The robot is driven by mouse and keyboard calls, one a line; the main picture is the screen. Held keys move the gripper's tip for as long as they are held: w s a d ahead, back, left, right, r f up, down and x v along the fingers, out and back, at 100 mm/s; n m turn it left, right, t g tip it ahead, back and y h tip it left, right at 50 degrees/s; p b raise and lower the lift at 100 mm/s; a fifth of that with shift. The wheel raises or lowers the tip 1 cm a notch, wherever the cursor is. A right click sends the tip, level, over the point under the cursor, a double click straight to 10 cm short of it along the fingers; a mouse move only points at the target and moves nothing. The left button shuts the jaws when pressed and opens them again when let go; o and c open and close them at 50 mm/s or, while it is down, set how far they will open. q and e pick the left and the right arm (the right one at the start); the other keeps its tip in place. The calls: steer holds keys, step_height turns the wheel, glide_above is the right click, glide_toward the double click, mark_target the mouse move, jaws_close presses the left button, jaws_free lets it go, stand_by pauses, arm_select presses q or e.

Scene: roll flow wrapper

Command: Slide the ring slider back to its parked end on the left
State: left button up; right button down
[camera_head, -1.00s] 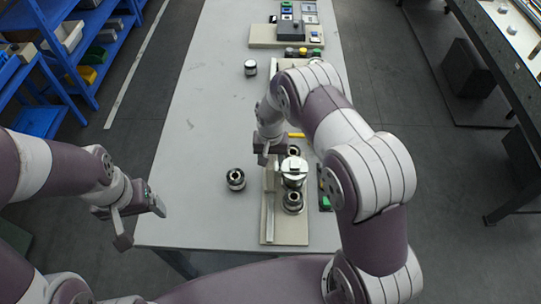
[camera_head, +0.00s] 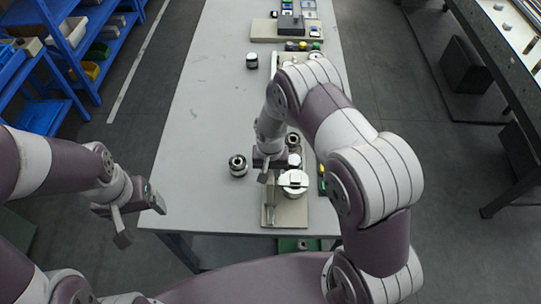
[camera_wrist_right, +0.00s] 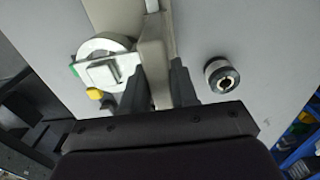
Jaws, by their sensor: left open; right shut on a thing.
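The ring slider (camera_head: 292,180) has a white round top with a square plate and sits over the near part of the beige base (camera_head: 288,216). In the right wrist view its round top (camera_wrist_right: 104,62) lies left of the fingers. My right gripper (camera_head: 264,174) is at its left side, shut on a pale upright piece of it (camera_wrist_right: 154,62); the exact contact is partly hidden by the fingers. Dark-collared metal rings (camera_head: 293,140) show on the base behind the slider. My left gripper (camera_head: 139,200) is open and empty, off the table's left edge.
A loose metal ring (camera_head: 238,165) stands on the table left of the base. Another small cylinder (camera_head: 252,61) stands farther back. A strip with coloured buttons (camera_head: 321,180) lies right of the base. The table's left part is clear.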

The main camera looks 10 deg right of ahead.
mark_target(270, 182)
steer(key=s, duration=0.1)
steer(key=s+a+p, duration=0.1)
steer(key=s, duration=0.1)
steer(key=shift+s, duration=0.3)
arm_select(q)
steer(key=shift+w+d+r, duration=0.15)
steer(key=shift+w+r, duration=0.15)
steer(key=shift+r, duration=0.2)
steer(key=shift+w+d+r, duration=0.15)
steer(key=shift+w+r, duration=0.15)
steer(key=shift+r, duration=0.15)
arm_select(e)
steer(key=s, duration=0.2)
steer(key=shift+s+a, duration=0.35)
steer(key=c, duration=1.1)
jaws_free()
steer(key=shift+o, duration=0.7)
arm_select(q)
steer(key=shift+s+a, duration=0.1)
steer(key=shift+s, duration=0.05)
arm_select(e)
steer(key=shift+a, duration=0.1)
steer(key=shift+r, duration=0.1)
